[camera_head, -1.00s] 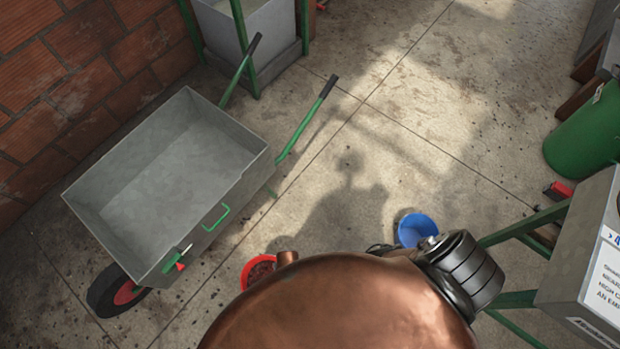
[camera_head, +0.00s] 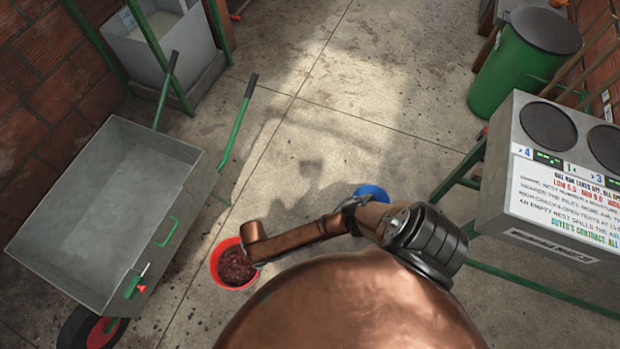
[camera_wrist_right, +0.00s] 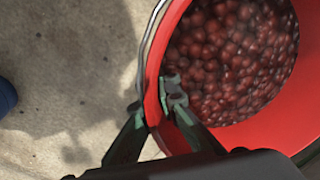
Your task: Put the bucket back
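The red bucket (camera_head: 216,268) holds many dark red cherries (camera_head: 236,265) and is at lower left centre in the head view, right of the wheelbarrow. It also fills the upper right of the right wrist view (camera_wrist_right: 312,60). There my right gripper (camera_wrist_right: 158,100) has one finger outside the bucket's wall and one inside, with the red rim pinched between them. In the head view my right forearm covers the bucket's right edge and hides the gripper. Whether the bucket touches the floor is not clear. My left gripper is out of view.
A grey wheelbarrow (camera_head: 110,205) with green handles stands at left. A blue bucket (camera_head: 371,193) is partly behind my arm. A grey console (camera_head: 505,190) on green legs stands at right, with a green drum (camera_head: 505,80) behind it. Concrete floor (camera_head: 330,90) is open in the middle.

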